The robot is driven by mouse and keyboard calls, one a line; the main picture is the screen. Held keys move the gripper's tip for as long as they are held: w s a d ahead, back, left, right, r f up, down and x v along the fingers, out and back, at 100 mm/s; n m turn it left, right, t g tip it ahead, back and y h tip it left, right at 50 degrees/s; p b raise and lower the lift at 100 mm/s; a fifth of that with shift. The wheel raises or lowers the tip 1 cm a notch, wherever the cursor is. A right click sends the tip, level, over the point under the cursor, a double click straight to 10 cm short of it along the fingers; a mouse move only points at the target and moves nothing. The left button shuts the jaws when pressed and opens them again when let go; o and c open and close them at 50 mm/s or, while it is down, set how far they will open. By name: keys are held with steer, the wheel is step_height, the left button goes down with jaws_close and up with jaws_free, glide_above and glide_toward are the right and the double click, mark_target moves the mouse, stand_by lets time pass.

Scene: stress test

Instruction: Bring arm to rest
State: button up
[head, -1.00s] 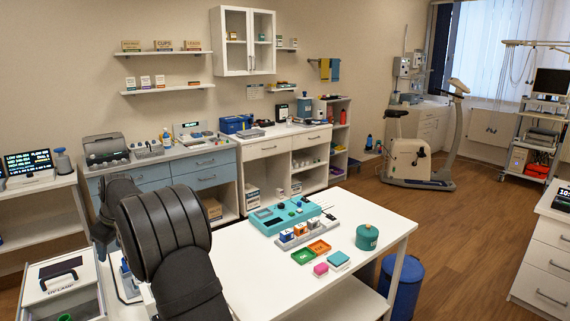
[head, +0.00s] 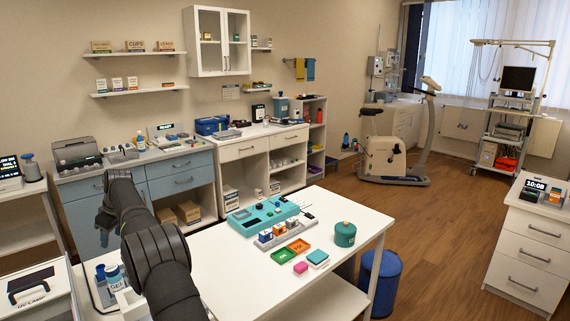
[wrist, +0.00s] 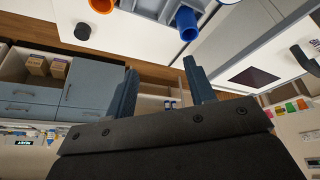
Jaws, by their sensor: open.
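My arm rises from the bottom left of the head view and reaches toward the blue drawer cabinet (head: 180,182). My gripper (wrist: 160,88) shows in the wrist view with its two dark blue fingers spread apart. Nothing is between the fingers. In the head view the arm's end hangs at the left, in front of the blue cabinet, and the fingers are too small there to judge.
A white table (head: 225,270) stands right of my arm, with a teal device (head: 262,215), small trays and a green canister (head: 345,234). Left of the arm are a UV lamp box (head: 38,292) and bottles (head: 112,274). Open floor (head: 430,230) lies to the right.

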steer(key=shift+w+f, duration=0.15)
steer(key=shift+f, duration=1)
steer(key=shift+w+f, duration=0.1)
steer(key=shift+f, duration=1.05)
steer(key=o, duration=1.1)
steer(key=s+a+r+m+t+h, duration=0.1)
steer(key=s+a+r+m, duration=0.3)
steer(key=s+r, duration=0.8)
steer(key=s+a+r+m+t, duration=0.1)
steer(key=s+a+r+m, duration=0.3)
steer(key=s+r, duration=0.8)
step_height(320, 180, down, 11)
steer(key=a, duration=0.2)
steer(key=shift+w+a+r, duration=0.2)
steer(key=shift+w, duration=0.15)
steer(key=shift+r, duration=0.1)
steer(key=v, duration=0.9)
steer(key=shift+s+r, duration=0.25)
steer(key=shift+r, duration=0.1)
